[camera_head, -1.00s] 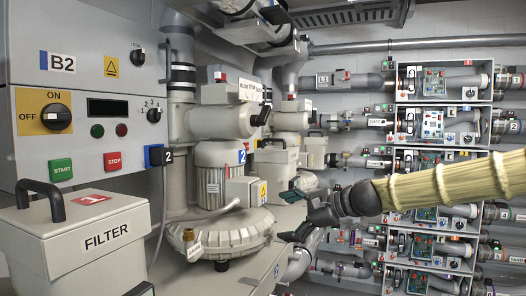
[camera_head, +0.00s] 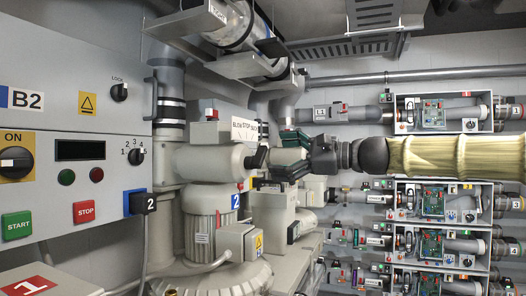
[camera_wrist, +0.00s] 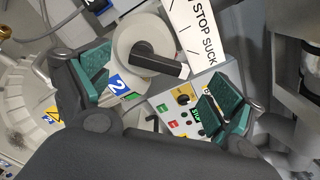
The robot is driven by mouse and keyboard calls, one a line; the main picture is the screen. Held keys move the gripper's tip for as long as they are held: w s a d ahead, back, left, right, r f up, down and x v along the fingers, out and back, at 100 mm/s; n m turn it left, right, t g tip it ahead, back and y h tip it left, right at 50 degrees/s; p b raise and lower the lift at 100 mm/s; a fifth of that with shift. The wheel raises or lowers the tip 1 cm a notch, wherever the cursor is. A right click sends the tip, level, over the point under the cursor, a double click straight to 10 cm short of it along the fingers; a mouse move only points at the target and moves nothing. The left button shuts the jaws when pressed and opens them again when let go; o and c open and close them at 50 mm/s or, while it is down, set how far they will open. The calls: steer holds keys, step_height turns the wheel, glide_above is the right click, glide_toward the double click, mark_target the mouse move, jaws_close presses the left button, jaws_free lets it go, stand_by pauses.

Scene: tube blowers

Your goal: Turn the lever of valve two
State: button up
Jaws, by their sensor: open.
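Valve two is a grey rounded housing (camera_head: 205,160) above the blower motor, with a BLOW STOP SUCK label (camera_head: 238,130) on top. Its black lever (camera_head: 257,158) sticks out at the right end. In the wrist view the black lever (camera_wrist: 156,62) lies across a round pale knob, near a blue "2" tag (camera_wrist: 122,85). My gripper (camera_head: 288,155) is just right of the lever at about its height. Its green-padded fingers are open; in the wrist view my gripper (camera_wrist: 158,90) has one finger on each side of the lever, with no clear contact.
A B2 control panel (camera_head: 60,110) with switches and start and stop buttons stands at the left. The blue-tagged motor (camera_head: 210,215) is below the valve. A wall rack of pipes and circuit boxes (camera_head: 430,210) is behind my arm. A ceiling vent (camera_head: 345,48) hangs above.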

mark_target(264, 155)
steer(key=shift+p+x, duration=0.7)
steer(key=shift+x, duration=1.8)
steer(key=shift+d, duration=0.1)
steer(key=c, duration=1)
